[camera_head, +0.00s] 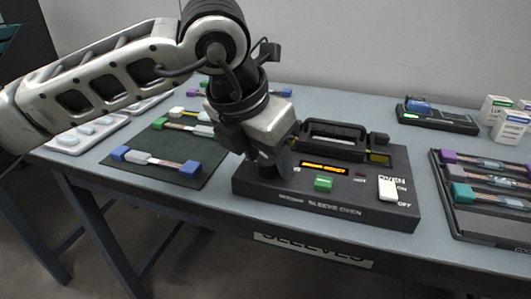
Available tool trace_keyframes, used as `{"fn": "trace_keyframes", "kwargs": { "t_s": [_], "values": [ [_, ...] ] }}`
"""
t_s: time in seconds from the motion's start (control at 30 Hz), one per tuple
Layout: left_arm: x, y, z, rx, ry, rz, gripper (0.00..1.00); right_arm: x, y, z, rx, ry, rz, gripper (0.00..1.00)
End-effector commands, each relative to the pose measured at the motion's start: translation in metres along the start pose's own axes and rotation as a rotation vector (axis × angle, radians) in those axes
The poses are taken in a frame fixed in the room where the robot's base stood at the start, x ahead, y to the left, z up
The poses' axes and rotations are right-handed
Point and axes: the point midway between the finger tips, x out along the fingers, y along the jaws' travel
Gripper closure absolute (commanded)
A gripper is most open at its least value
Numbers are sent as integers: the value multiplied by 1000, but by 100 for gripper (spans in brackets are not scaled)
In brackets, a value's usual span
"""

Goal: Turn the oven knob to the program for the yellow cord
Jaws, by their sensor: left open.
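The black sleeve oven (350,208) stands near the table's front edge in the head view. Its front panel has a lit orange display (325,167), a green button (323,183) and a white switch (388,188) between ON and OFF labels. My left gripper (272,168) is open and points down at the left part of the oven panel. The oven knob is not visible; the gripper covers that area, and I cannot tell whether the fingers touch it. My right gripper is out of view.
The dark mat (205,179) also holds a blue-ended cord (155,160) and a green-ended cord (180,127). A black tray (490,234) with several cords is at right. A black device (440,122) and white-and-green boxes (511,126) stand behind it.

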Motion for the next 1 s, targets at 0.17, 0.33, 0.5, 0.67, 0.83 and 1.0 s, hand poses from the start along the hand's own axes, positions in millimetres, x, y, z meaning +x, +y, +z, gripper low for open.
{"fn": "trace_keyframes", "kwargs": {
  "t_s": [0.17, 0.33, 0.5, 0.67, 0.83, 1.0],
  "values": [
    [0, 0, 0, 0, 0, 0, 90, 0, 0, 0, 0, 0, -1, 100],
    [0, 0, 0, 1, 1, -1, 93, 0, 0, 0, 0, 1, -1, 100],
    [0, 0, 0, 24, 0, -11, 93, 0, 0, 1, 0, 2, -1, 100],
    [1, 1, -1, 85, 1, -37, 93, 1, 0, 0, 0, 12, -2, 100],
    [1, 2, -1, 198, 1, -85, 93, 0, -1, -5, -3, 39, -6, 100],
    [0, 3, 0, 343, 1, -145, 93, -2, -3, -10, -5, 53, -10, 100]
  ]
}}
